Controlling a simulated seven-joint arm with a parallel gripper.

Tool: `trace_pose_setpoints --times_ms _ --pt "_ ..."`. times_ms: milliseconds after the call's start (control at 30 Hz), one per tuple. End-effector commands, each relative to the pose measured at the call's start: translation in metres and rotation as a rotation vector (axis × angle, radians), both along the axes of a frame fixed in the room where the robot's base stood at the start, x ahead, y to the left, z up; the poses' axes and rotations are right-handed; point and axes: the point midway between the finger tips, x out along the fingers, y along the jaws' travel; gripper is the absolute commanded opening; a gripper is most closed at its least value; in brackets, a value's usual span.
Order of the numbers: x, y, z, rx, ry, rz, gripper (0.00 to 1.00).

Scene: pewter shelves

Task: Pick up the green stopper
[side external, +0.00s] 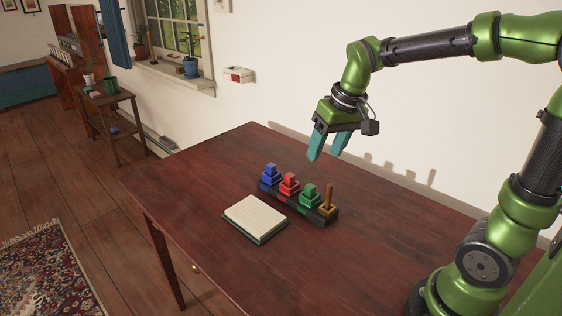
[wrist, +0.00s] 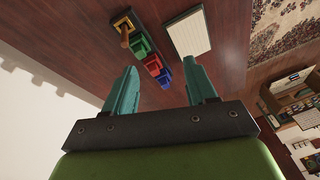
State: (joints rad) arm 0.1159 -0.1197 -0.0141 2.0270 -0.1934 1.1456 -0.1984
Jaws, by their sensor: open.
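The green stopper (side external: 309,193) sits on a dark rack (side external: 268,189) on the table, between a red stopper (side external: 289,182) and a brown peg (side external: 328,199). A blue stopper (side external: 270,173) is at the rack's far left end. In the wrist view the green stopper (wrist: 139,44) shows ahead of the fingers, left of centre, below the brown peg (wrist: 124,34). My gripper (side external: 327,155) is open and empty, well above the rack and apart from it. Its two teal fingers also show in the wrist view (wrist: 163,88).
A notepad (side external: 255,218) lies on the dark wooden table (side external: 190,204) just in front of the rack. The white wall (side external: 420,120) runs close behind the table. The table's left part and the area right of the rack are clear.

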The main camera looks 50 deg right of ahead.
Motion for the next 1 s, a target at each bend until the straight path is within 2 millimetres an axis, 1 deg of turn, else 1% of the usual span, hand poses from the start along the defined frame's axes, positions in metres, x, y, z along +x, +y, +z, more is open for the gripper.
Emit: trace_pose_setpoints --times_ms 33,100,233,333,400,433,567,900,1000 --pt "0.017 -0.012 -0.006 -0.018 0.051 0.022 0.56" --pt "0.037 -0.026 -0.011 -0.043 0.114 0.067 0.56" --pt "0.065 -0.049 -0.018 -0.080 0.207 0.154 0.56" --pt "0.077 -0.058 -0.012 -0.100 0.241 0.218 0.56" --pt "0.078 -0.059 0.000 -0.112 0.243 0.259 0.56" --pt "0.076 -0.059 0.001 -0.113 0.251 0.273 0.56" --pt "0.073 -0.057 -0.013 -0.106 0.265 0.300 0.56" --pt "0.072 -0.057 -0.085 -0.104 0.265 0.297 0.56" --pt "0.073 -0.057 -0.102 -0.105 0.263 0.297 0.56"
